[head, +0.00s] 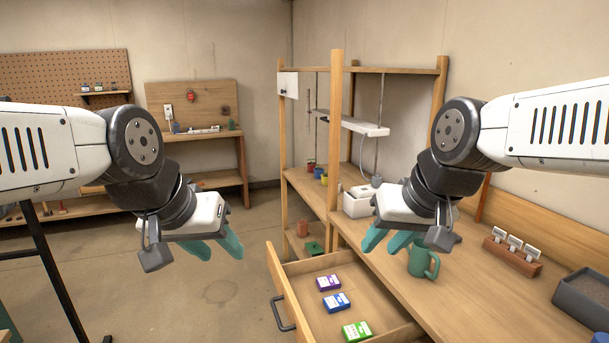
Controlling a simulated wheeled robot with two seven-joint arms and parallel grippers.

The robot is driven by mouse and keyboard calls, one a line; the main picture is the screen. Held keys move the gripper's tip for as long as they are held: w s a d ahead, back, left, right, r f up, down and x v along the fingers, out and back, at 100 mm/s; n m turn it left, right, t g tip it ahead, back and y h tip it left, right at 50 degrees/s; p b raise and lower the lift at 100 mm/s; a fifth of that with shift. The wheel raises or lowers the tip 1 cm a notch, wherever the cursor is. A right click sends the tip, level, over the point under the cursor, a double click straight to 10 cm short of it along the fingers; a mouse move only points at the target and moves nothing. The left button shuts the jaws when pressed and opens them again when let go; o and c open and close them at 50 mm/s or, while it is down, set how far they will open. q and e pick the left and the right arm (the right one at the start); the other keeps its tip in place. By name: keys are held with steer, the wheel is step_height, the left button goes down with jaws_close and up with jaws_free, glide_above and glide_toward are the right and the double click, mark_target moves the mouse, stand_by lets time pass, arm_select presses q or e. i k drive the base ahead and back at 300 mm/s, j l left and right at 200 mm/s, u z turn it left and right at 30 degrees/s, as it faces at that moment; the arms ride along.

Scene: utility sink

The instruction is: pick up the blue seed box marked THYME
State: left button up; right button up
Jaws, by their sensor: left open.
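A small blue box (337,302) with a white label lies in the open wooden drawer (283,283), between a purple box (329,283) and a green box (357,331). The lettering is too small to read. My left gripper (215,247) is open and empty, above the floor to the left of the drawer. My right gripper (380,243) is up and to the right of the blue box, near the bench edge; its teal fingers look apart with nothing between them.
The drawer has a dark handle (282,314) on its front. A green mug (423,261) stands on the bench (470,300) below my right arm. A wooden block with white tags (512,251) and a grey tray (585,298) are further right. Shelving posts (335,140) rise behind the drawer.

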mark_target(339, 302)
steer(key=i+j+z, duration=0.25)
steer(key=z, duration=0.15)
steer(key=i+j+z, duration=0.25)
steer(key=j+z, duration=0.2)
